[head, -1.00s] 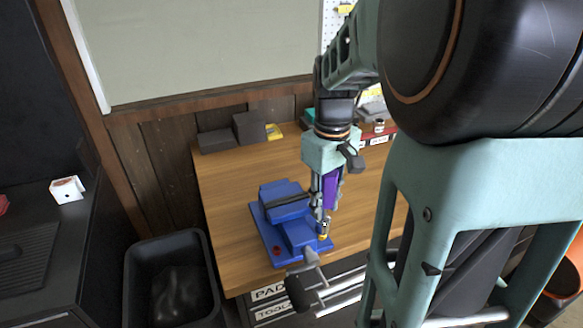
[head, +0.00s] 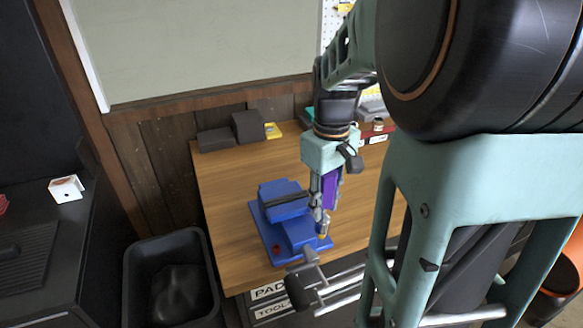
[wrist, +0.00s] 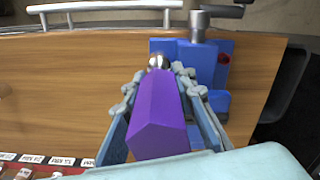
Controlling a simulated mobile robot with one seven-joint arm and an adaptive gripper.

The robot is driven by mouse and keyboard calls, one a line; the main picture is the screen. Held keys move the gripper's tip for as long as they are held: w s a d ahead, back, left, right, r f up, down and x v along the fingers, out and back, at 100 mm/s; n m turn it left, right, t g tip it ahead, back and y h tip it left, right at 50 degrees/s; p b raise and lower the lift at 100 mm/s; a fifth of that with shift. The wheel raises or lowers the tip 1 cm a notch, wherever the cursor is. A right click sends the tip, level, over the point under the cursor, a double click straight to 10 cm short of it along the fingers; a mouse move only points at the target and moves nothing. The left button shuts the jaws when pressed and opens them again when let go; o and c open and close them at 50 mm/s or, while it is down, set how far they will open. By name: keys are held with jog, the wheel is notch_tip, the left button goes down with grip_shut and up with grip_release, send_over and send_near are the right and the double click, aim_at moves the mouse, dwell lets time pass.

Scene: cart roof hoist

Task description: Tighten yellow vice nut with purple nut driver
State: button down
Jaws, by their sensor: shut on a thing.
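A blue vice (head: 290,222) stands on the wooden bench near its front edge. In the wrist view the vice (wrist: 214,62) is just beyond my fingers, on a blue base plate. My gripper (head: 323,205) is shut on the purple nut driver (head: 330,193), which points down at the right corner of the vice's base. In the wrist view the purple handle (wrist: 158,112) lies between both fingers, and its silver socket end (wrist: 159,62) is over the base plate. A bit of yellow, likely the nut (head: 322,235), shows below the driver tip. I cannot tell whether socket and nut touch.
The vice's grey handle (head: 307,272) juts past the bench's front edge. A black bin (head: 172,280) stands left of the bench. Dark boxes (head: 232,133) sit at the back. A red nut-like piece (head: 277,248) sits on the base's left corner.

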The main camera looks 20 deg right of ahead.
jog(key=shift+f, duration=0.1)
jog(key=shift+f+b, duration=0.75)
jog(key=shift+f, duration=0.15)
